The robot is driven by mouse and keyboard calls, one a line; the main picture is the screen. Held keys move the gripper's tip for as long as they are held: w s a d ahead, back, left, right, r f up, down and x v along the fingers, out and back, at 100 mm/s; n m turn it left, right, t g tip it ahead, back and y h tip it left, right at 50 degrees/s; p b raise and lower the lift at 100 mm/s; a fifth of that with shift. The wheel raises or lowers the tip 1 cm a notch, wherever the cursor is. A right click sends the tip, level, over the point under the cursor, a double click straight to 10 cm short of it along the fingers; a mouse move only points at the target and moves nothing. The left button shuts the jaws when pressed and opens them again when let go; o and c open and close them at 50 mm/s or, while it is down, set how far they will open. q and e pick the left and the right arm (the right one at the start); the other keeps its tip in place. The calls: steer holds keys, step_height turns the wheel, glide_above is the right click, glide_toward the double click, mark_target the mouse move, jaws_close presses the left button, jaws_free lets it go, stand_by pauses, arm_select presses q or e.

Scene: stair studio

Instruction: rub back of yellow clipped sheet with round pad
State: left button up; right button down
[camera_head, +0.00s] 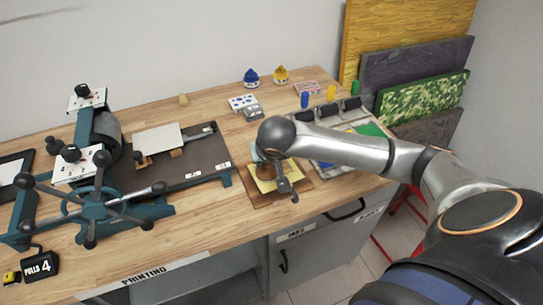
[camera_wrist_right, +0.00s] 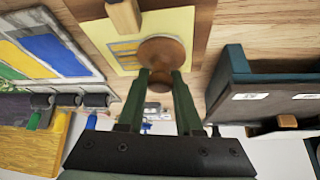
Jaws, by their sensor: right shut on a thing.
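The yellow sheet (camera_head: 264,185) lies on a brown board (camera_head: 262,201) near the front edge of the bench, partly hidden by my right gripper (camera_head: 285,186). In the right wrist view the yellow sheet (camera_wrist_right: 185,22) carries a faint blue-grey and orange pattern. A wooden block, perhaps the clip (camera_wrist_right: 124,16), sits at its edge. My right gripper (camera_wrist_right: 161,80) is shut on the knob of a round wooden pad (camera_wrist_right: 162,50). The pad is over the sheet; I cannot tell whether it touches. My left gripper is not in view.
A press with a spoked wheel (camera_head: 96,196) and a dark bed (camera_head: 200,158) stands left of the sheet. A colour tray (camera_head: 370,130) with rollers is close on the right. Blue and yellow-topped pots (camera_head: 251,78) stand behind. Bare bench lies between press and board.

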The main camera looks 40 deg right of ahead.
steer(key=shift+a, duration=0.45)
steer(key=shift+s+d+p, duration=0.2)
steer(key=shift+d+p, duration=0.25)
steer(key=shift+d, duration=0.55)
steer(key=shift+s+d+p, duration=0.15)
steer(key=shift+d+p, duration=0.35)
steer(key=shift+d, duration=0.55)
steer(key=shift+s+d+p, duration=0.2)
steer(key=shift+d+p, duration=0.25)
steer(key=shift+d, duration=0.55)
steer(key=shift+w+a, duration=0.2)
steer(key=shift+a, duration=0.8)
steer(key=shift+w+a, duration=0.2)
steer(key=shift+a, duration=0.85)
steer(key=shift+w+a, duration=0.2)
steer(key=shift+a, duration=0.8)
steer(key=shift+r, duration=3.5)
